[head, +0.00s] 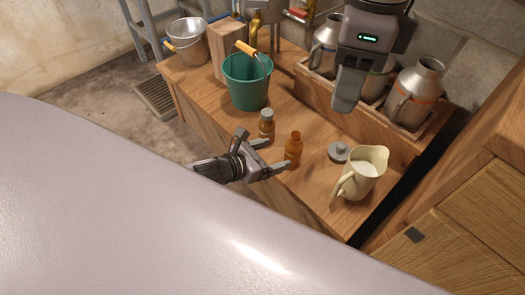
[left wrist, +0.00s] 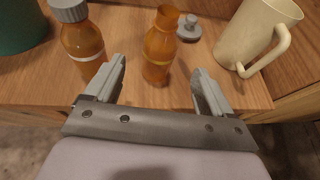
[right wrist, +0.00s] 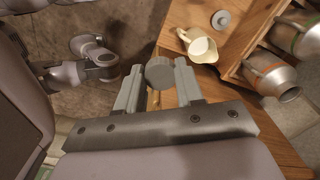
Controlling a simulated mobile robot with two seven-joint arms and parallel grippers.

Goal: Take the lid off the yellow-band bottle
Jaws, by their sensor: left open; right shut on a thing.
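An amber bottle (head: 293,146) without a lid stands upright on the wooden bench. In the left wrist view its neck is bare and a yellowish band (left wrist: 155,69) shows low on it. My left gripper (head: 278,158) is open, with its fingers on either side of this bottle; I see gaps, and it also shows in the left wrist view (left wrist: 160,85). My right gripper (right wrist: 158,85) is shut on a round grey lid (right wrist: 159,72), held up above the bench. In the head view its fingertips (head: 347,95) hang over the bench.
A second amber bottle (head: 266,122) with a grey lid and pale band stands just left. A grey knobbed disc (head: 338,151) and a cream jug (head: 363,172) stand to the right. A green bucket (head: 246,85) and a crate of metal cans (head: 375,120) are behind.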

